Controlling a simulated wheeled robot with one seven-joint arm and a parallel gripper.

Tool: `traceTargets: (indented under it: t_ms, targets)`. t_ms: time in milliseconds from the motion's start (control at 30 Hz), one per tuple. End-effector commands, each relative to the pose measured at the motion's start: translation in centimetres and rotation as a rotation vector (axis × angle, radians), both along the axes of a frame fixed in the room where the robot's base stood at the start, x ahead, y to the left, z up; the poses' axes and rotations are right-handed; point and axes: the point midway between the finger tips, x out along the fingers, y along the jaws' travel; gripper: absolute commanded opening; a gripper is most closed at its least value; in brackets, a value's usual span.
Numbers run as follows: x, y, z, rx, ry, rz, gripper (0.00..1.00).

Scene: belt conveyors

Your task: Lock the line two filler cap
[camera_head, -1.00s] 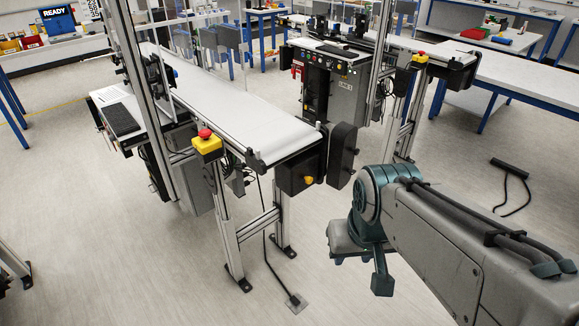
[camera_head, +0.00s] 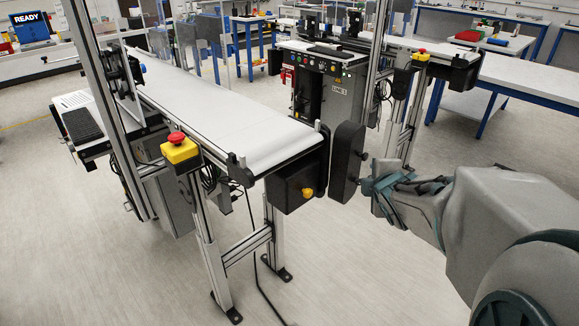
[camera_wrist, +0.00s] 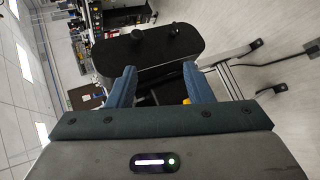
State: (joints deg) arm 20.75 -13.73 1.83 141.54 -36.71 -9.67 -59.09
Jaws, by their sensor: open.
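I cannot pick out a filler cap for certain. A grey cabinet (camera_head: 335,95) with a line label, its number too small to read surely, stands beyond the near conveyor. The near conveyor's end has a black box with a yellow knob (camera_head: 307,193) and a black oblong cover (camera_head: 347,163) with small black knobs. My gripper (camera_head: 368,187) is close to the cover's right side; whether it touches cannot be told. In the wrist view my gripper (camera_wrist: 160,82) is open, its blue fingers apart and nothing held. The cover (camera_wrist: 150,52) lies just beyond the fingertips.
The near conveyor's white belt (camera_head: 220,105) is empty. A red emergency button on a yellow box (camera_head: 179,149) sits on its near side; another (camera_head: 421,56) is on the far conveyor. A white blue-legged table (camera_head: 530,80) stands at right. The floor (camera_head: 370,270) in front is clear.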

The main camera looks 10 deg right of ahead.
Motion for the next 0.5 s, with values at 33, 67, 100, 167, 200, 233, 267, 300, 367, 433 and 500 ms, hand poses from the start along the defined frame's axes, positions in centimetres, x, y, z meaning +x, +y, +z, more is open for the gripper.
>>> traceTargets:
  t_ms: [33, 67, 100, 167, 200, 233, 267, 300, 367, 433, 500]
  targets:
    - [0.9, -0.5, -2.3, -0.099, -0.027, 0.086, 0.46]
    - [1.4, -0.6, -2.7, -0.166, -0.047, 0.148, 0.46]
    - [2.0, -0.6, -3.4, -0.254, -0.074, 0.230, 0.46]
    - [2.6, -0.5, -4.5, -0.383, -0.120, 0.350, 0.46]
    - [2.9, -0.3, -5.2, -0.469, -0.154, 0.430, 0.46]
    - [3.1, -0.1, -5.8, -0.530, -0.180, 0.487, 0.46]
    - [3.1, 0.1, -6.4, -0.590, -0.208, 0.543, 0.46]
    - [3.1, 0.4, -7.3, -0.668, -0.248, 0.616, 0.46]
    - [2.9, 0.9, -8.5, -0.779, -0.316, 0.719, 0.46]
    - [2.4, 1.6, -9.8, -0.894, -0.400, 0.821, 0.46]
    - [1.6, 2.1, -10.8, -0.990, -0.486, 0.902, 0.46]
